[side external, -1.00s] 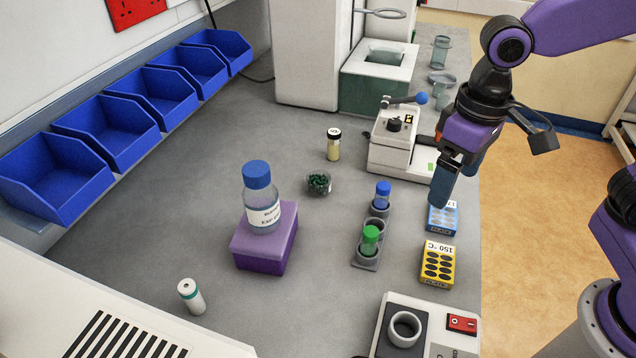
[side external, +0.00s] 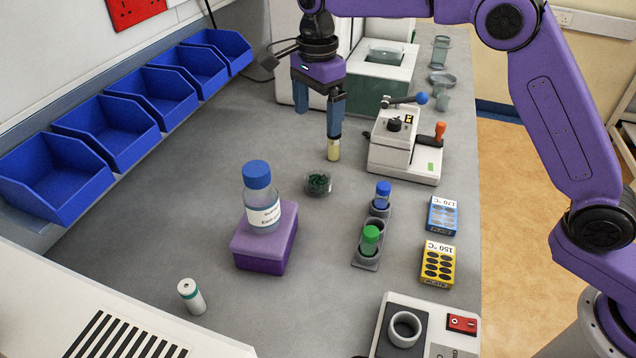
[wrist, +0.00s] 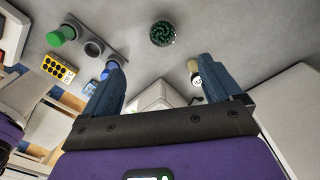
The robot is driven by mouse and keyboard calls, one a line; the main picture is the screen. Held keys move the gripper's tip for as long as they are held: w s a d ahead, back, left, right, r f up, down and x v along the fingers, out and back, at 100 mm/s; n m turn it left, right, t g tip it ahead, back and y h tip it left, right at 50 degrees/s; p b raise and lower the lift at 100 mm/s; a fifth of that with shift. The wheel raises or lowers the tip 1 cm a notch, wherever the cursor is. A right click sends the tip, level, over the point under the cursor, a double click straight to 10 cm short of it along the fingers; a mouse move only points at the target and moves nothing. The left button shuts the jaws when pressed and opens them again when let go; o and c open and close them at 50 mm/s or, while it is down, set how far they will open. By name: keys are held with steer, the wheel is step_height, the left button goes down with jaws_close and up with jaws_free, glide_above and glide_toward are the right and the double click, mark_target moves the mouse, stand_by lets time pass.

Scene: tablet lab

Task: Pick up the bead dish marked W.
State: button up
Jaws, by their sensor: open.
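The bead dish (side external: 318,184) is a small clear round dish of dark green beads. It stands on the grey bench, and I cannot read a W on it. It also shows in the wrist view (wrist: 163,34), beyond the fingertips near the top middle. My gripper (side external: 317,125) is open and empty, with blue fingers pointing down. It hangs above the bench, behind the dish in the side view. In the wrist view my gripper (wrist: 160,62) has its two fingers wide apart, with nothing between them.
A capped vial (side external: 333,152) stands behind the dish, partly hidden by a finger. A blue-capped bottle (side external: 262,205) on a purple block (side external: 262,250) stands front left of the dish. A tube rack (side external: 368,262) is front right. Bare bench surrounds the dish.

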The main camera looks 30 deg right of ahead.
steer(key=m, duration=0.1)
glide_above(318, 178)
steer(key=f, duration=1.2)
steer(key=shift+w+a+f, duration=0.1)
steer(key=shift+w+f, duration=0.1)
steer(key=shift+w, duration=0.05)
steer(key=shift+s+f, duration=0.2)
steer(key=shift+f, duration=2.45)
steer(key=c, duration=1.1)
steer(key=shift+r, duration=0.1)
steer(key=shift+c, duration=0.2)
